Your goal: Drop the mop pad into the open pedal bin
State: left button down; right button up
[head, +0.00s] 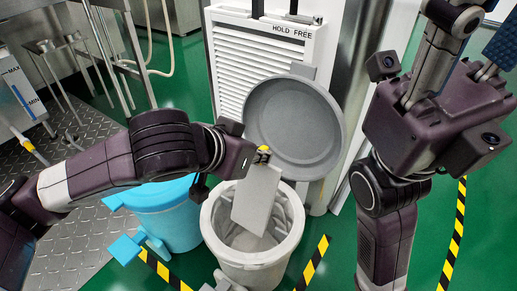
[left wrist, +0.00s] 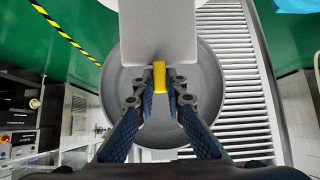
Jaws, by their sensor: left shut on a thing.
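The mop pad (head: 256,198) is a flat pale grey rectangle with a yellow tab at its top. My left gripper (head: 262,157) is shut on this tab, and the pad hangs tilted below it. The pad's lower part overlaps the mouth of the white pedal bin (head: 250,259); its exact depth is hard to tell. The bin's round grey lid (head: 293,125) stands open behind. In the left wrist view, the fingertips (left wrist: 159,80) pinch the yellow tab, with the pad (left wrist: 158,30) beyond and the lid (left wrist: 118,72) behind. My right gripper (head: 492,62) is partly cut off at upper right.
A blue bin (head: 168,212) stands left of the white bin. A white louvred panel (head: 255,55) rises behind the lid. A metal rack (head: 75,50) is at upper left. Yellow-black tape (head: 312,262) marks the green floor.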

pick_arm(q)
jog(key=c, duration=1.9)
grip_release()
jog(key=v, duration=1.2)
